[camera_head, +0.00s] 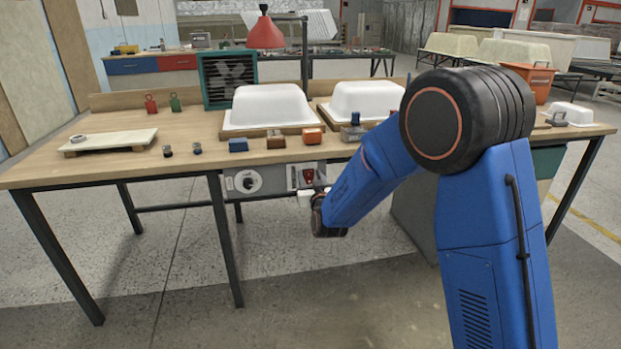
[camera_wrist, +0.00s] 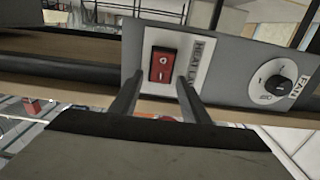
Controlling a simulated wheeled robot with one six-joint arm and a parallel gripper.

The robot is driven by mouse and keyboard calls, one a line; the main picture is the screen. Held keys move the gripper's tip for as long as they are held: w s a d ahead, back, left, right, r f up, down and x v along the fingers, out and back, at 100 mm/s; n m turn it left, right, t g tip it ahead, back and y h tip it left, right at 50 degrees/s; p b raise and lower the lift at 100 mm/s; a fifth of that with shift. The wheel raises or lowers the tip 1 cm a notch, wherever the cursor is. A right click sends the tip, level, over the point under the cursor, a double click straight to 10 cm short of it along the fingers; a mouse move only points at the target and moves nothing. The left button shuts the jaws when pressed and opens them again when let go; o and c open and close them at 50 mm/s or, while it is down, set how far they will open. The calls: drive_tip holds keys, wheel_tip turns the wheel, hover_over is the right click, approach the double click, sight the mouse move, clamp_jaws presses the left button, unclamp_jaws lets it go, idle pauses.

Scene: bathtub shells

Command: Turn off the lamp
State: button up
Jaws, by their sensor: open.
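A red lamp (camera_head: 265,34) hangs from a dark stand above the back of the workbench. I cannot tell whether it is lit. A grey control panel (camera_head: 276,186) on the bench's front edge carries a red rocker switch (camera_head: 308,176). In the wrist view this switch (camera_wrist: 162,66) sits on a white plate labelled HEAT LAMP, partly hidden by a finger. My gripper (camera_wrist: 159,78) is open and empty, its fingers either side of the switch's lower part. I cannot tell whether they touch the panel. In the head view my arm partly hides the gripper.
A FAN knob (camera_wrist: 284,82) is on the same panel, also visible in the head view (camera_head: 247,181). White tub shells (camera_head: 268,103), an orange block (camera_head: 312,135) and a blue block (camera_head: 238,144) stand on the workbench (camera_head: 100,172). Floor in front is clear.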

drive_tip(key=c, duration=1.1)
drive_tip(key=shift+o, duration=0.2)
drive_tip(key=shift+f+t, duration=0.3)
drive_tip(key=shift+t, duration=0.3)
drive_tip(key=shift+s+d+f+t+y, duration=0.15)
drive_tip(key=shift+t+y, duration=0.25)
drive_tip(key=shift+t, duration=0.5)
drive_tip(key=o, duration=1.1)
drive_tip(key=shift+c, duration=0.2)
drive_tip(key=shift+s, duration=0.1)
